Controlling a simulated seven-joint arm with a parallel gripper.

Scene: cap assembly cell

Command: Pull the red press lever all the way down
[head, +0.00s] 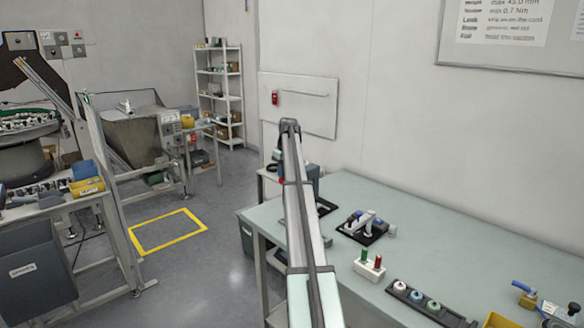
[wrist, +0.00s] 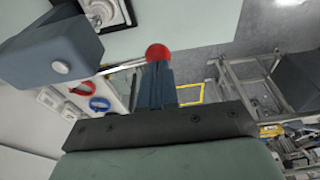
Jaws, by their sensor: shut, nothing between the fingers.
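The red ball knob (wrist: 157,53) of the press lever is in the wrist view, at the tips of my gripper (wrist: 156,68). My gripper's dark fingers are shut together with nothing between them. The knob shows just past the fingertips; I cannot tell whether they touch it. A thin metal lever rod (wrist: 122,67) runs left from the knob toward the grey-blue press head (wrist: 52,46). In the head view my arm covers most of the press; part of its grey body (head: 313,174) shows beside the arm. My gripper is hidden there.
The pale green bench (head: 450,235) holds a black fixture with a grey clamp (head: 368,224), a white block with red and green pegs (head: 369,266), and a black strip of round caps (head: 425,303). Red and blue rings (wrist: 90,95) lie beyond the press in the wrist view.

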